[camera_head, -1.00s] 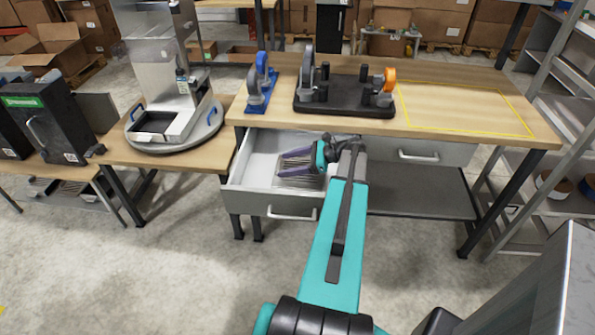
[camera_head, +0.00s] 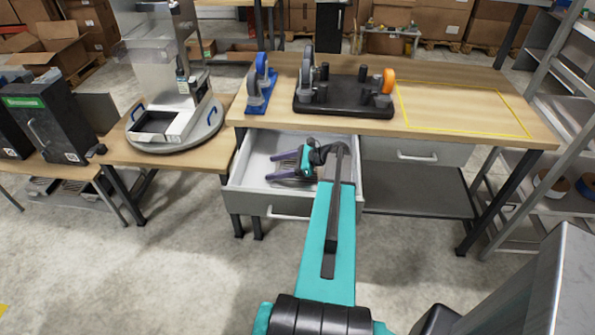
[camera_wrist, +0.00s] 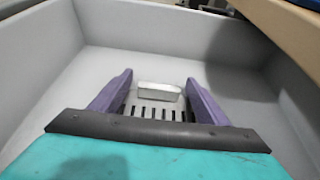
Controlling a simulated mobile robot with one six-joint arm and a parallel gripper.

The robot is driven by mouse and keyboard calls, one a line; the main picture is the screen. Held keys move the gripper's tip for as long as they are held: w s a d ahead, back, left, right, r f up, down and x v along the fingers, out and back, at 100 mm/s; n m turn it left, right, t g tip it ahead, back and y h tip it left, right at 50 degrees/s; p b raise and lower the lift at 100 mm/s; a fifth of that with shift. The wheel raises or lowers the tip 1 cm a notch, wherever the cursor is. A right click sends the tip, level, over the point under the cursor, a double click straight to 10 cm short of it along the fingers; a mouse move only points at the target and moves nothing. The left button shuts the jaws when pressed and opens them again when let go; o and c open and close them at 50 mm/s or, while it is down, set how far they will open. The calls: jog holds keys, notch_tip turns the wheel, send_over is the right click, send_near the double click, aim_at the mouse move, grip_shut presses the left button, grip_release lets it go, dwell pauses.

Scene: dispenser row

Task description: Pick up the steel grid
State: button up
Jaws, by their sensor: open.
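The steel grid (camera_wrist: 150,108) lies flat on the floor of the open drawer (camera_head: 237,177), a slotted plate with a raised block handle (camera_wrist: 159,91) on top. My gripper (camera_head: 284,165) is down inside the drawer. Its two purple fingers are apart, and in the wrist view (camera_wrist: 160,88) they stand on either side of the block, with a gap to it on both sides. The near part of the grid is hidden by my gripper's dark edge. In the head view my gripper covers most of the grid.
The grey drawer walls (camera_wrist: 35,65) stand close around my gripper. The wooden tabletop (camera_head: 450,85) overhangs the drawer's back. On it stand a blue stand (camera_head: 260,88) and a black fixture (camera_head: 343,100) with an orange ring. A machine on a round base (camera_head: 175,125) is at left.

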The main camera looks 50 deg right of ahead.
dwell(0.3)
jog(key=c, duration=1.3)
jog(key=shift+r, duration=0.1)
jog(key=shift+r+b, duration=1.05)
jog(key=shift+r, duration=3.85)
